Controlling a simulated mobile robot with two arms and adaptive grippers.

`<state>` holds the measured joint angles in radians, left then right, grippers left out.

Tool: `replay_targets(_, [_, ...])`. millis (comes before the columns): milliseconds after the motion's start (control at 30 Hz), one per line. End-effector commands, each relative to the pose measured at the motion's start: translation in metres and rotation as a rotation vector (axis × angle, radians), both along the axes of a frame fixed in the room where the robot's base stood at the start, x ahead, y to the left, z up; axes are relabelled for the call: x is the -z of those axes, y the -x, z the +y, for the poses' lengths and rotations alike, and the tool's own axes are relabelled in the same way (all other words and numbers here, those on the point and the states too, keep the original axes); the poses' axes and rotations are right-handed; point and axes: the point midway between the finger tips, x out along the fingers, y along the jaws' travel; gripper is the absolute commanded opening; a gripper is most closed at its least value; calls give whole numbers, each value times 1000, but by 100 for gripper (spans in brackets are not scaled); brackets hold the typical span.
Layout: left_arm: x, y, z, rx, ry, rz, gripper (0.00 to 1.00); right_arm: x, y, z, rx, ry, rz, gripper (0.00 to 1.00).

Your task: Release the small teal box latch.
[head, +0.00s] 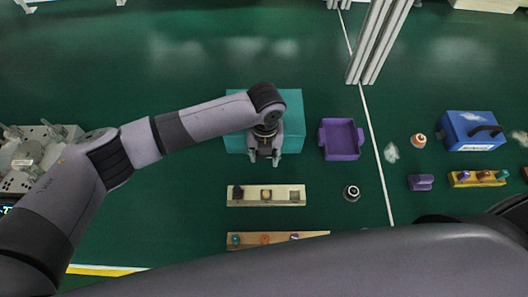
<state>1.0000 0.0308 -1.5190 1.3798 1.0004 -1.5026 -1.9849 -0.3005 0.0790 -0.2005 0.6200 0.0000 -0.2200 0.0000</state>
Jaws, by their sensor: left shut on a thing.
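The small teal box (291,112) stands on the green surface near the middle of the head view, and looks closed. My left arm reaches in from the left across its top. My left gripper (264,159) points down at the box's near edge, its fingers shut on the latch there. The latch itself is hidden by the gripper, so its position cannot be told. My right gripper is out of view.
A purple tray (341,155) stands close right of the box. A pale block with several pieces (247,196) lies in front, with a dark round part (352,193) to its right. A blue case (458,126) is at the right. Behind the box is clear.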

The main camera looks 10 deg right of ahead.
Motion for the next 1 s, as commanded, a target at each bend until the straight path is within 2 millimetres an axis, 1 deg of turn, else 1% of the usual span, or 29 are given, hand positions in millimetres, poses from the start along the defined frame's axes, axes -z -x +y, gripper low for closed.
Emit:
replay_targets(400, [-1, -1, 0, -1, -7, -4, 11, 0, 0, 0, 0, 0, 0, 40])
replay_targets(433, [-1, -1, 0, -1, -7, -4, 41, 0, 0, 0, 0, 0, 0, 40])
replay_targets(700, [0, 0, 0, 0, -7, -1, 59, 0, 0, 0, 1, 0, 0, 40])
replay_targets(933, [0, 0, 0, 0, -7, -1, 60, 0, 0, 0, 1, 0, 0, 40])
replay_targets(1000, [-1, 0, 0, 0, -6, -1, 60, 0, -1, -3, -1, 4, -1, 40])
